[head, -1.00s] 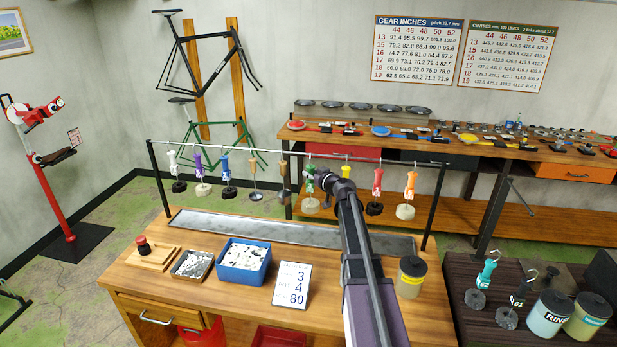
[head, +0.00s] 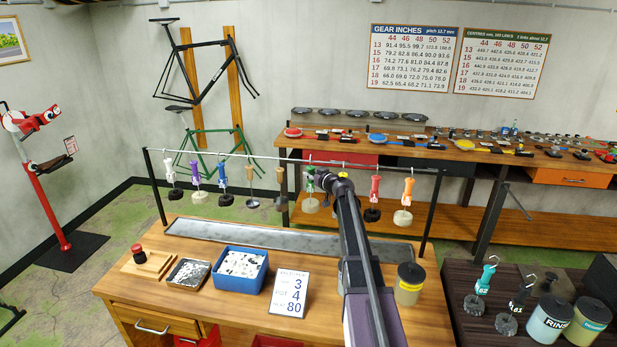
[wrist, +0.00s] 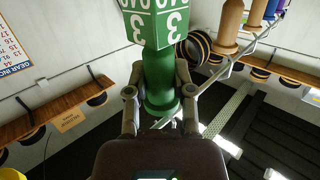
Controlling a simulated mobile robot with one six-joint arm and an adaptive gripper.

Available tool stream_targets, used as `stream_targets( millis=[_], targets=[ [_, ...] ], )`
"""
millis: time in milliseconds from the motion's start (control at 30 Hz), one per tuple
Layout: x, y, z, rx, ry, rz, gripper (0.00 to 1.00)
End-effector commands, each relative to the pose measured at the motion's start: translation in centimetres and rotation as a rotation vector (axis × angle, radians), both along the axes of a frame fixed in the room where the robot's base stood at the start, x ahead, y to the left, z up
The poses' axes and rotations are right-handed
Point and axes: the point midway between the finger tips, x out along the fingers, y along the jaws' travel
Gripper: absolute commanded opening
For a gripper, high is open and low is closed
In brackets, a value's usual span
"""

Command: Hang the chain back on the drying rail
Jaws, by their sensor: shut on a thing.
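My gripper (wrist: 155,100) is shut on the green holder (wrist: 160,75), a green post with a white-marked block on top, in the wrist view. In the head view, the green holder (head: 310,182) is at the drying rail (head: 260,157), just left of the end of my arm. A pale round coil (head: 311,205) hangs below it. The rail crosses close by the holder in the wrist view. The hook is too small to tell whether it bears on the rail.
White (head: 169,174), purple (head: 195,174), blue (head: 223,177), tan and brown holders hang left of the green one. Red (head: 375,188) and orange (head: 408,190) ones hang right. A long metal tray (head: 250,233) lies below. A lidded jar (head: 409,285) stands on the bench's right.

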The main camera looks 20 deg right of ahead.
Motion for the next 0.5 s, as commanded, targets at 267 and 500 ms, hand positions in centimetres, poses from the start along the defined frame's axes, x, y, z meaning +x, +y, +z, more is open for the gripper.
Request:
stream_targets(
  millis=[267, 500],
  targets=[
    [-0.04, -0.01, -1.29, 0.0, 0.0, 0.0, 0.0],
    [-0.06, -0.04, -1.32, 0.0, 0.0, -0.001, 0.0]
  ],
)
